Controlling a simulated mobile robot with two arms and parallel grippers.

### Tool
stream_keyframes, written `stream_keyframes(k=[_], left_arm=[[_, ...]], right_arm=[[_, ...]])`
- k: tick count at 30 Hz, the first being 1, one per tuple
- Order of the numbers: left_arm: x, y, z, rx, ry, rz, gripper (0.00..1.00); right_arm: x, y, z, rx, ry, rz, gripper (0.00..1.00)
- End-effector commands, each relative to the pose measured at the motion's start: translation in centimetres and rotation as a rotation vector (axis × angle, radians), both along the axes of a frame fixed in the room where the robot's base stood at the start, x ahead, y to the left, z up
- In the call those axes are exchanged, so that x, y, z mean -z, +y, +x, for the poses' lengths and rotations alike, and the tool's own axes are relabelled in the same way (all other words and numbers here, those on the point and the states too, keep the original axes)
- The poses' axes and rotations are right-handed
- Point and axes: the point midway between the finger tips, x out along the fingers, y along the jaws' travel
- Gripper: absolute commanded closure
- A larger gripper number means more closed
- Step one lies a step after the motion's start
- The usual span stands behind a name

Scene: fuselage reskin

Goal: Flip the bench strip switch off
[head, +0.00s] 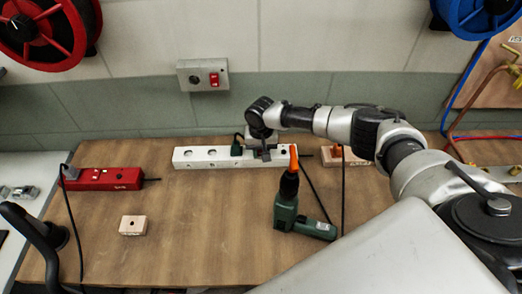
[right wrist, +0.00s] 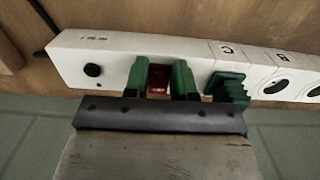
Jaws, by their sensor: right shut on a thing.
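The white bench strip (head: 205,157) lies along the back of the wooden bench, with round sockets and a green plug (head: 237,149) in it. My right gripper (head: 264,153) reaches down onto the strip, right of the plug. In the right wrist view, its green fingertips (right wrist: 160,80) stand on either side of a red switch (right wrist: 158,78) set in the white strip (right wrist: 110,62), and are shut on it. The green plug (right wrist: 228,88) is close beside the fingers. The switch's tilt is partly hidden. My left gripper is not in view.
A red power strip (head: 105,179) with a plug and cable lies at left. A wooden block (head: 133,225) sits front left. A green drill-like tool (head: 287,208) with an orange tip stands in front of the white strip. A wall box (head: 203,75) has a red switch.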

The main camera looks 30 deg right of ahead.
Motion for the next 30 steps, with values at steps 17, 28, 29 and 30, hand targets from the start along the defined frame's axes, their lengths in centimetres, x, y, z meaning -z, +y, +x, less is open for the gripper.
stream_keyframes(k=[17,28,29,30], left_arm=[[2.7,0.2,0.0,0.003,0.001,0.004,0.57],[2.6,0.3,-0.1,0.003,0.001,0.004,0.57],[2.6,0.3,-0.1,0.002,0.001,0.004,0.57],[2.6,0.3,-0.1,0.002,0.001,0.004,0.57]], right_arm=[[-0.3,-0.3,0.7,0.004,0.224,0.108,0.98],[-0.5,-0.3,0.6,0.001,0.234,0.114,0.68],[-0.5,-0.3,0.6,0.001,0.234,0.114,0.64],[-0.5,-0.3,0.6,0.0,0.234,0.114,0.58]])
